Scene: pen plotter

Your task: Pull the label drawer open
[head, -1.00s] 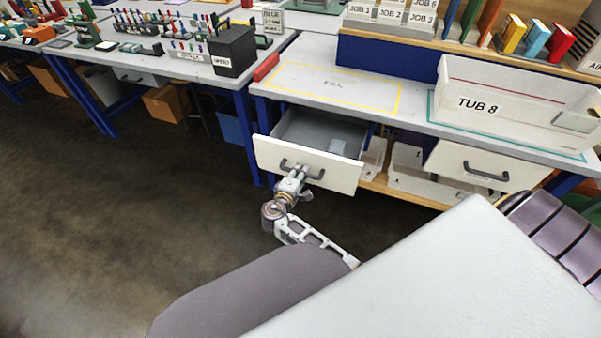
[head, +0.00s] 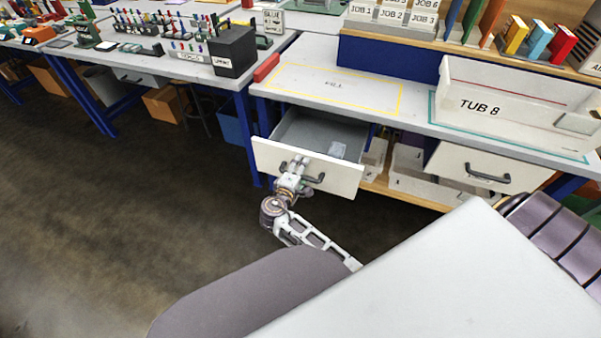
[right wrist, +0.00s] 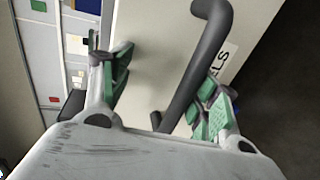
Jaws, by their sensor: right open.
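The label drawer (head: 335,176) stands pulled out from under the bench in the head view, its grey inside showing with a small pale item (head: 338,150) in it. Its white front carries a dark bar handle (head: 316,179). In the right wrist view the handle (right wrist: 200,70) runs between my spread fingers, and a label ending in "ELS" (right wrist: 222,68) is partly visible behind a finger. My right gripper (head: 298,164) is open at the handle; its green-padded fingers also show in the right wrist view (right wrist: 166,92). Contact with the handle is unclear. My left gripper is not in view.
A second drawer (head: 470,158) to the right is shut. The bench top (head: 415,110) above bears TUB 8 (head: 500,100) and a yellow-outlined area. White bins (head: 408,172) sit on the shelf below. The floor (head: 110,220) left of my arm is clear.

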